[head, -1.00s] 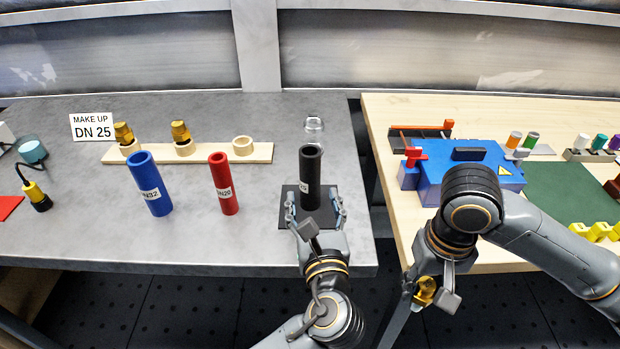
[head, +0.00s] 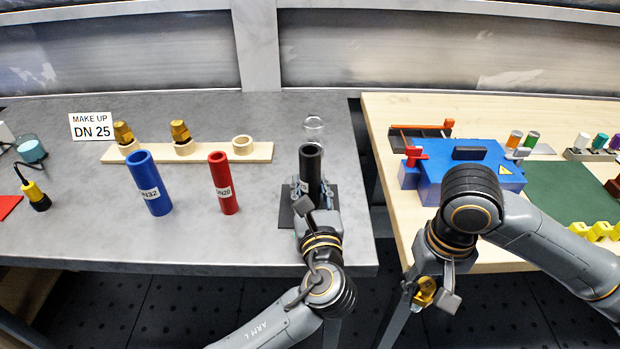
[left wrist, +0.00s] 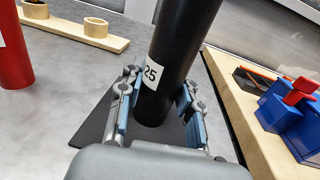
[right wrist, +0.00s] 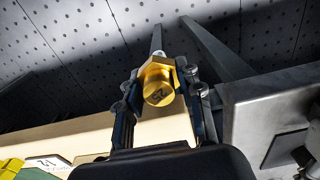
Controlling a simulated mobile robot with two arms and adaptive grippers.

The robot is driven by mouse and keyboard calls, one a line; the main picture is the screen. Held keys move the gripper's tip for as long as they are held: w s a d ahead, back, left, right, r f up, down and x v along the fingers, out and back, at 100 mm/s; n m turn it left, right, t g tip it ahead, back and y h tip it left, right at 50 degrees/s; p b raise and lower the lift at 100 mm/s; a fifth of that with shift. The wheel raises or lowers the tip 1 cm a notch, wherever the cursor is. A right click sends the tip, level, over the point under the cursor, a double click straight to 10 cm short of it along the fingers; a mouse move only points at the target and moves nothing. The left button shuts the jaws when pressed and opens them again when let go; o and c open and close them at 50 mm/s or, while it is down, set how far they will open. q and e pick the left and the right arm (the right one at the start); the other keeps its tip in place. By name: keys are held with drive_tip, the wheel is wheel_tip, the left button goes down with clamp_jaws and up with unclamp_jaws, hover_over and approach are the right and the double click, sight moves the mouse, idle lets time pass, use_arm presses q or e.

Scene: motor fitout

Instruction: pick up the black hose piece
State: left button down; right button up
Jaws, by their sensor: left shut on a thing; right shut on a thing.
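The black hose piece (head: 311,166) stands upright on a dark square mat (head: 287,213) near the right end of the grey bench. A white label with "25" shows on it in the left wrist view (left wrist: 175,60). My left gripper (head: 314,194) is shut on the hose piece, with its fingers on both sides low on it. They also show in the left wrist view (left wrist: 155,105). My right gripper (head: 424,290) is shut on a brass fitting (right wrist: 158,85), held over the gap in front of the benches.
A blue hose (head: 150,184) and a red hose (head: 224,184) stand to the left. Behind them is a wooden rack (head: 212,155) with brass fittings. A blue box (head: 465,170) sits on the wooden bench.

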sight(311, 166)
use_arm(q)
drive_tip(key=shift+r, duration=0.15)
